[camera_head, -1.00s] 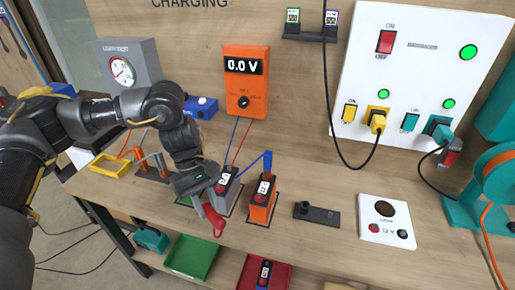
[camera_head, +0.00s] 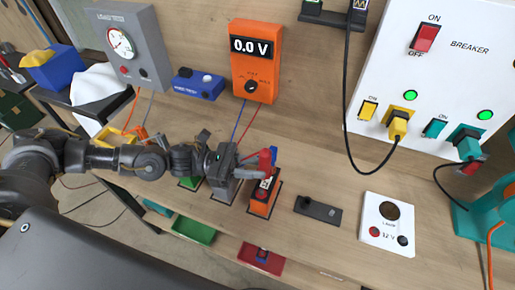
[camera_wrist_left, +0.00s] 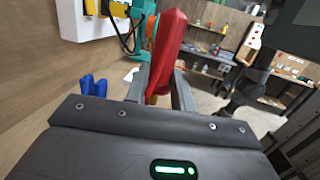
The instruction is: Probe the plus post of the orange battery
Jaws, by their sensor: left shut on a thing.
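The orange battery (camera_head: 261,204) stands upright on the bench, its top partly covered by my left gripper and the probe. The red probe also fills the middle of the left wrist view (camera_wrist_left: 167,48). Whether its tip touches the plus post is hidden. A blue probe (camera_head: 274,154) shows just behind the red one; it also appears in the left wrist view (camera_wrist_left: 93,86). The orange meter (camera_head: 253,75) reads 0.0 V. A dark arm at the right of the left wrist view leaves my right gripper unclear.
A grey battery (camera_head: 222,189) stands just left, partly behind my left gripper. A dark holder (camera_head: 318,209) and a white lamp plate (camera_head: 385,226) lie to the right. The breaker panel (camera_head: 400,55) stands behind with hanging cables. Red and green trays sit below the bench.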

